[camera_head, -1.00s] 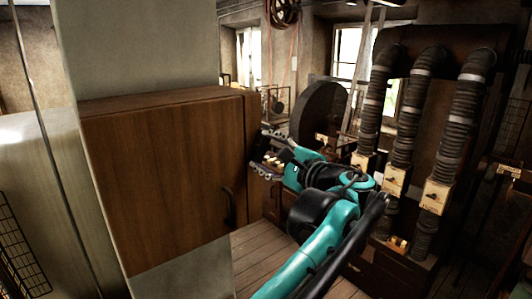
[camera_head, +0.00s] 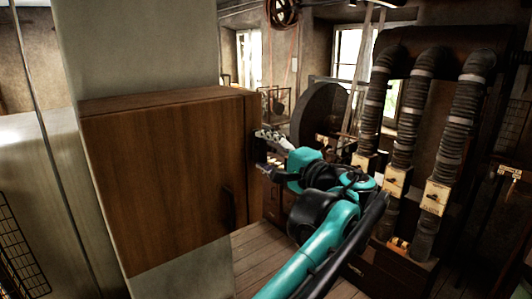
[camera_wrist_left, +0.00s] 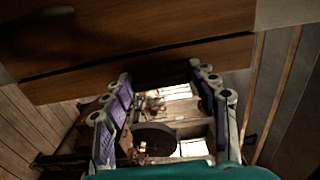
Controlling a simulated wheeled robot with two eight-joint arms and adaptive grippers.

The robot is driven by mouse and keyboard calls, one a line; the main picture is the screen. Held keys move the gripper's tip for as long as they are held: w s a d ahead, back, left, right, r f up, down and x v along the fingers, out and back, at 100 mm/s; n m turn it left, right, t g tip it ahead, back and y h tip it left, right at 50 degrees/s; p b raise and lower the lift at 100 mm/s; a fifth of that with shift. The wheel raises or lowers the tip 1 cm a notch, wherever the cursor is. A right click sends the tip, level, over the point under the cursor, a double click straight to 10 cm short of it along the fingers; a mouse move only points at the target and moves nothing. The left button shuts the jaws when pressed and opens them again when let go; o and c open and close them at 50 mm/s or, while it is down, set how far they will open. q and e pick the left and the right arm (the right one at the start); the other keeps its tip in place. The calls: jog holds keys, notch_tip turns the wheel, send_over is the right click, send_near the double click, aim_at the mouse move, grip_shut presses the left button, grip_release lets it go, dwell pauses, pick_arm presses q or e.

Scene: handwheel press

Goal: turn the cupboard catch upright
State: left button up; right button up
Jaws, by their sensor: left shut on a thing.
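The brown wooden cupboard (camera_head: 165,175) hangs on the grey pillar, its door closed and a dark handle (camera_head: 228,205) low on the door's right. My left gripper (camera_head: 261,150) is at the cupboard's right side, with its fingers pointing at that side panel. In the left wrist view its purple-padded fingers (camera_wrist_left: 163,82) stand on both sides of a dark bar, the catch (camera_wrist_left: 165,73), and are shut on it. The bar lies across between the fingertips against the wooden side. Its exact tilt is hard to tell, and the fingers mostly hide it in the head view. My right gripper is not in view.
Ribbed black pipes with switch boxes (camera_head: 396,180) stand to the right of my arm. A large dark wheel (camera_head: 320,115) is behind. Plank floor (camera_head: 262,262) shows below the cupboard. A wire rack (camera_head: 20,245) is at the far left.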

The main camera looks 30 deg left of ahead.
pick_arm(q)
jog(key=o, duration=1.1)
jog(key=shift+o, duration=0.2)
jog(key=shift+d, duration=0.1)
jog(key=v, duration=1.1)
jog(key=shift+s+d, duration=0.2)
jog(key=shift+d, duration=0.15)
jog(key=shift+f, duration=0.2)
jog(key=s+a+f+h+b, duration=0.25)
jog(key=f+b, duration=0.35)
jog(key=f, duration=0.7)
jog(key=s+a+f+g+h+b, duration=0.1)
jog(key=f+h+b, duration=0.3)
jog(key=f, duration=0.8)
jog(key=s+a+f+h+b, duration=0.1)
jog(key=s+a+f+b, duration=0.1)
jog(key=f+b, duration=0.8)
jog(key=s+d+f+n+h+b, duration=0.1)
jog(key=f+b, duration=0.4)
jog(key=f, duration=0.8)
jog(key=s+d+f+n+t+h+b, duration=0.1)
jog(key=s+d+f+h+b, duration=0.3)
jog(key=f, duration=0.9)
jog(key=s+d+f+n+h+b, duration=0.2)
jog(key=f+b, duration=0.5)
jog(key=f, duration=0.7)
jog(key=shift+s+d+h, duration=0.55)
jog(key=shift+d+h, duration=0.25)
jog(key=shift+h, duration=0.25)
